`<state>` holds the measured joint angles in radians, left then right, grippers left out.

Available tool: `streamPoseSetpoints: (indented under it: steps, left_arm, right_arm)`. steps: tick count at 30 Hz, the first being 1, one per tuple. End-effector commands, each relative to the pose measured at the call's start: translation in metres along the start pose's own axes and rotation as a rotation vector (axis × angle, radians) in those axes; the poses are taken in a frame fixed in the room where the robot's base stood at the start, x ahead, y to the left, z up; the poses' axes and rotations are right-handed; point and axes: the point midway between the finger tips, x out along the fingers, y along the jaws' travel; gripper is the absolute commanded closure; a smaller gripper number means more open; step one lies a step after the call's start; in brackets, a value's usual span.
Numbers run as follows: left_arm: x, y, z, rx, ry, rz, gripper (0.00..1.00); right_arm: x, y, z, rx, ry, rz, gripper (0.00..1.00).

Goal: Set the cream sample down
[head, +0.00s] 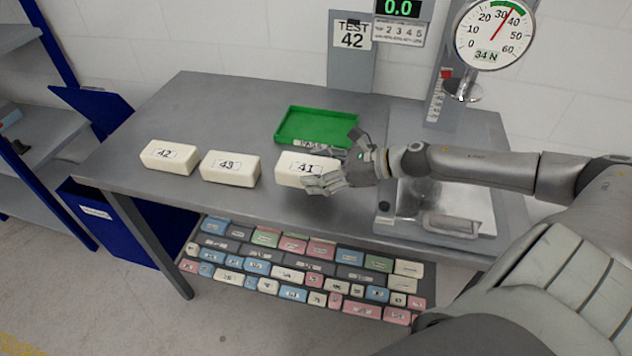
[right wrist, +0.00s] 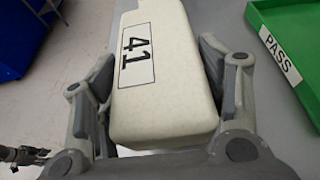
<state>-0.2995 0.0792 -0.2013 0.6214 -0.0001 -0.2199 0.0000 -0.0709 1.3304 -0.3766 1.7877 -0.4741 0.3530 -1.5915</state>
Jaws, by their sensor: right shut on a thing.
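A cream sample labelled 41 (head: 297,168) is at the front middle of the grey table, in front of the green tray. My right gripper (head: 334,167) is shut on it from the right, one finger on each long side. In the right wrist view the sample (right wrist: 160,105) lies between the two fingers, label up. I cannot tell whether its underside touches the table. Two more cream samples, labelled 43 (head: 230,169) and 42 (head: 168,156), rest on the table to its left.
The green PASS tray (head: 315,127) looks empty. A press plate (head: 470,207) lies right, partly behind my arm. The dial gauge (head: 494,33) is marked 34 N, the display (head: 398,9) reads 0.0, and a sign (head: 352,35) reads TEST 42. Coloured blocks fill the lower shelf.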

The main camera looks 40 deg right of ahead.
Motion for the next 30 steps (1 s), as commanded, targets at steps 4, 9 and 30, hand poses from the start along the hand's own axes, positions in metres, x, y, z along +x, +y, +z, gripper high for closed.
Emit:
streamPoseSetpoints:
  steps: [4, 9, 30]
  left_arm:
    - [0.000, -0.001, 0.000, 0.000, 0.000, -0.001, 0.60]
    - [-0.009, -0.001, 0.000, 0.000, -0.001, -0.001, 0.60]
    - [-0.008, -0.002, 0.000, -0.001, -0.002, -0.002, 0.60]
  right_arm:
    - [0.005, -0.003, -0.003, -0.001, -0.002, 0.000, 0.47]
    - [0.015, -0.004, -0.019, 0.005, 0.000, 0.003, 0.47]
    - [0.021, -0.004, -0.037, -0.001, 0.001, 0.003, 0.13]
